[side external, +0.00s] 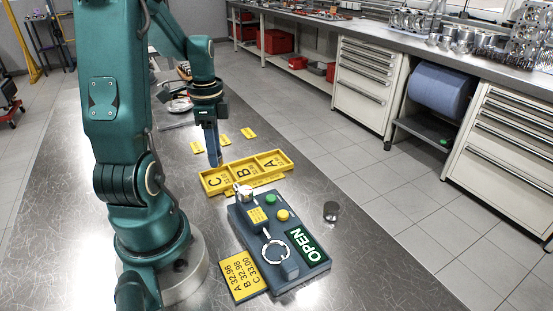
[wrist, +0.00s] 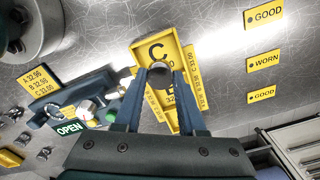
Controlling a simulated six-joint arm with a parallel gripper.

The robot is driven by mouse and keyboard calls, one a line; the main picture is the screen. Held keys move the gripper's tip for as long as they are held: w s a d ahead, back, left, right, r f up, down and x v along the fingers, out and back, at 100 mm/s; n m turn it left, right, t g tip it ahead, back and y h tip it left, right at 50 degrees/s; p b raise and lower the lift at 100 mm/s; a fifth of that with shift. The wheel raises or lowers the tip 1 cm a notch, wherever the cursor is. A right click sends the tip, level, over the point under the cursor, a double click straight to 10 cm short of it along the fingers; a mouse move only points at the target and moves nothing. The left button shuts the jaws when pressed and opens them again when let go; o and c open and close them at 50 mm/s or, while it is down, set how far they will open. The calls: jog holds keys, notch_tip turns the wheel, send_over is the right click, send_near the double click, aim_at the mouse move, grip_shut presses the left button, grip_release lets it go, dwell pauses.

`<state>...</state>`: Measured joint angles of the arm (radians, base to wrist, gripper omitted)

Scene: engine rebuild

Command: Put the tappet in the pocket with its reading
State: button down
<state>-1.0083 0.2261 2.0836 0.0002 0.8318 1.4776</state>
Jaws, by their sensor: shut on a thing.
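My gripper (wrist: 160,72) is shut on a tappet (wrist: 160,76), a metal cup with a dark hollow, held between its fingertips over the yellow tray (wrist: 137,55) near pocket C. In the side external view my gripper (side external: 214,162) points down at the far edge of the tray (side external: 230,189), behind pockets C and B; the tappet cannot be made out there. The tray has pockets lettered C, B and A. The grey gauge block (side external: 318,266) shows "OPEN" on a green panel. A yellow card (side external: 243,276) reads A 32.96, B 32.98, C 33.00. The gauge's small yellow display (side external: 257,215) is unreadable.
Yellow plates reading GOOD (wrist: 264,14), WORN (wrist: 262,62) and GOOD (wrist: 261,94) lie beyond the tray. The bench (side external: 310,175) is clear right of the tray.

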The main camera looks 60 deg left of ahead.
aim_at(219, 181)
jog(key=shift+f, duration=2.3)
jog(key=shift+f, duration=0.1)
jog(key=shift+f, duration=0.1)
jog(key=c, duration=0.5)
grip_release()
